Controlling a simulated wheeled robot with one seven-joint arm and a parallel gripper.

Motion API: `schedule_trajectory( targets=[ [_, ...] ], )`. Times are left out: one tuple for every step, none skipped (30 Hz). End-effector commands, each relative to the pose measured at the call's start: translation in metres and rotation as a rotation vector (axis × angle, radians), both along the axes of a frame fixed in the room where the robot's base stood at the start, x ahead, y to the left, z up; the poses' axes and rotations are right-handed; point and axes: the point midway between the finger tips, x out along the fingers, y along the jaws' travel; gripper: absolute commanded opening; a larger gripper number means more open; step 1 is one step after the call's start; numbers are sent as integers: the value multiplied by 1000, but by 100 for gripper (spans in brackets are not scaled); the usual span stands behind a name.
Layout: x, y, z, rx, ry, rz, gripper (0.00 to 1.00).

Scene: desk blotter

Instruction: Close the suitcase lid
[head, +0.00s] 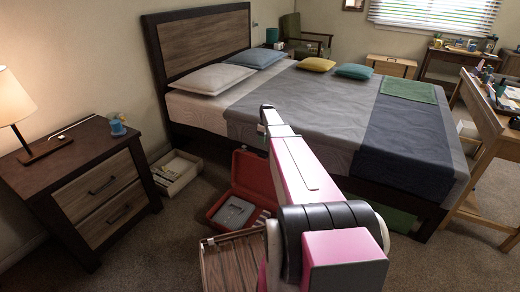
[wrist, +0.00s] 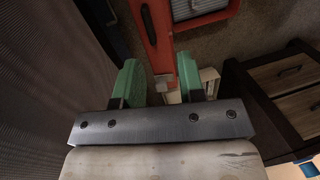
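The red suitcase stands open on the carpet between the nightstand and the bed in the head view. Its lid (head: 250,170) is raised at the back, and its base (head: 214,212) holds a grey item and some white pieces. My arm partly hides its right side. My gripper (wrist: 157,75) shows two green fingers spread apart in the wrist view. The red lid's edge (wrist: 155,35), with a small grey latch-like piece at its end, appears between them; whether they touch it I cannot tell. In the head view the gripper is mostly hidden by my arm.
The bed (head: 310,110) is close behind and right of the suitcase. A nightstand (head: 100,170) with a lamp stands at left. An open pale box (head: 176,178) sits on the floor between them. A wooden slatted piece (head: 232,262) lies in front of the suitcase.

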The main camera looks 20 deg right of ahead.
Motion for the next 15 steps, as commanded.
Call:
schedule_trajectory(
  targets=[
    [8,-5,-1,4,0,11,36],
    [10,-7,-2,7,0,15,36],
    [11,-8,-2,8,0,20,36],
    [11,-9,-3,9,1,23,36],
    [11,-9,-5,9,0,25,36],
    [10,-8,-7,10,1,26,36],
    [9,-8,-10,10,2,26,36],
    [8,-7,-13,10,2,26,36],
    [7,-6,-18,10,2,25,36],
    [7,-5,-23,10,2,25,36],
    [6,-4,-27,10,2,25,36],
    [5,-3,-34,10,2,25,36],
    [5,-3,-39,9,2,24,36],
    [4,-2,-45,9,2,24,36],
    [2,0,-53,9,3,25,36]
  ],
)
